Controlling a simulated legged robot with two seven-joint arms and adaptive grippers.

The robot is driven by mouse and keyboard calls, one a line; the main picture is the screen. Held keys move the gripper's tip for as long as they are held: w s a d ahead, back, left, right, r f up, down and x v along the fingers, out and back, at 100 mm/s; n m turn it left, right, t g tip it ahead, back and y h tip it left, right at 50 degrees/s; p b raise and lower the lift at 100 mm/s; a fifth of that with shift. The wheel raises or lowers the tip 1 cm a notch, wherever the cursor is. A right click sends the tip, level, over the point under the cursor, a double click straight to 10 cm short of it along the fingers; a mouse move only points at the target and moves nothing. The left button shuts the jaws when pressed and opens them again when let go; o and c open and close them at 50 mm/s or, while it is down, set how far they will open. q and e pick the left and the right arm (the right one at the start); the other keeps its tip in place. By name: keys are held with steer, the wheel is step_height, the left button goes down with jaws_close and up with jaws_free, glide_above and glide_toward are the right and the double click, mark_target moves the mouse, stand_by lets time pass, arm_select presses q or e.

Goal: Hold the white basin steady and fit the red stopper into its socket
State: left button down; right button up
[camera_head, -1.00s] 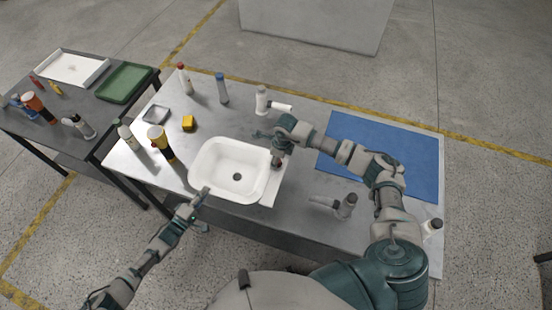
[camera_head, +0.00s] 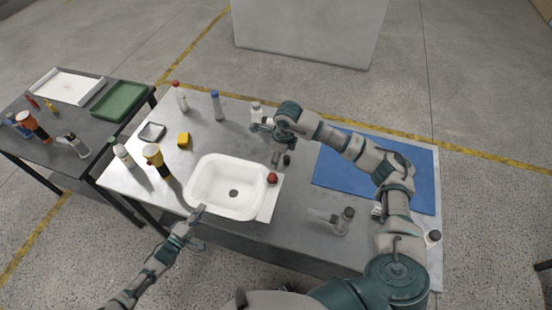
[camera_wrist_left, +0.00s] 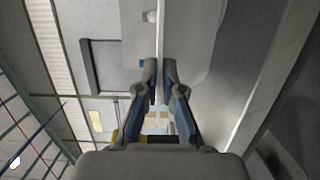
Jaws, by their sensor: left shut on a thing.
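The white basin (camera_head: 213,202) sits on the metal table with a dark drain in its floor. The red stopper (camera_head: 272,178) stands at the basin's right side, by the upper end of a white strip. I cannot tell how deep it sits, and no socket shows. My left gripper (camera_head: 199,211) is shut on the basin's near-left rim; the left wrist view shows the rim between its fingers (camera_wrist_left: 162,88). My right gripper (camera_head: 281,160) hangs just behind the stopper, apart from it. Its fingers are too small to tell open from shut.
A yellow bottle (camera_head: 156,160), a white bottle (camera_head: 123,155) and a yellow block (camera_head: 183,139) stand left of the basin. A blue mat (camera_head: 330,168) lies at right. A grey fitting (camera_head: 343,221) stands near the front edge. A side table holds a green tray (camera_head: 119,101).

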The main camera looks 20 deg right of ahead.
arm_select(q)
steer(key=shift+f, duration=0.1)
steer(key=c, duration=1.2)
jaws_free()
steer(key=shift+c, duration=0.2)
